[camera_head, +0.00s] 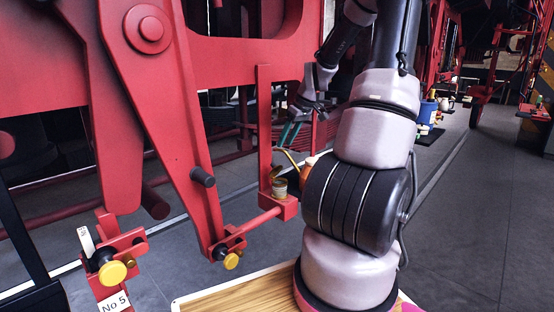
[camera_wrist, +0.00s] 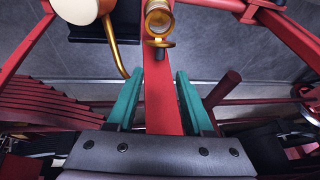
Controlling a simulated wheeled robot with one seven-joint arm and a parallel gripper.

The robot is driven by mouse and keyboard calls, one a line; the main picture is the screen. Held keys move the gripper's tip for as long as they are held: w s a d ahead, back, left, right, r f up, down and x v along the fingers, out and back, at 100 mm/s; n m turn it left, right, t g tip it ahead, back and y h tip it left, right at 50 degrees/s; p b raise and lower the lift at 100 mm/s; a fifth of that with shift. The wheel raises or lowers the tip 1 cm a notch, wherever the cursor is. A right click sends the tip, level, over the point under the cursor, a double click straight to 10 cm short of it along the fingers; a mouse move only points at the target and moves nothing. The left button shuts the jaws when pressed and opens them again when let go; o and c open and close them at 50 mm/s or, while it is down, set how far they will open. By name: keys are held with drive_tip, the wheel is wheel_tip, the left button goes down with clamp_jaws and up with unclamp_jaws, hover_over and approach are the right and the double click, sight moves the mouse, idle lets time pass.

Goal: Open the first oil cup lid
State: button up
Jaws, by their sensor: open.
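A small brass oil cup (camera_head: 280,187) stands on a red bracket beside the red rod. In the wrist view the oil cup (camera_wrist: 158,20) is at the top centre, with its round pale inside showing. A brass disc, the lid (camera_wrist: 160,43), sits at the cup's near edge and looks swung open. My gripper (camera_head: 290,133) is behind and above the cup in the head view. In the wrist view my gripper (camera_wrist: 160,76) has its teal fingers apart, one on each side of a red upright, with nothing held. The fingers are apart from the lid.
A curved brass spout (camera_head: 287,157) rises close to the cup; an orange-and-white item beside it is partly hidden by my arm. Red linkage arms (camera_head: 165,120) fill the left. A label "No 5" (camera_head: 114,302) hangs lower left. Grey floor (camera_head: 470,210) is clear on the right.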

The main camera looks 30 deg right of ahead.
sight(274, 170)
drive_tip(key=x, duration=0.9)
drive_tip(key=shift+w+a+f, duration=0.1)
drive_tip(key=shift+a+f, duration=0.05)
drive_tip(key=shift+f, duration=0.2)
clamp_jaws()
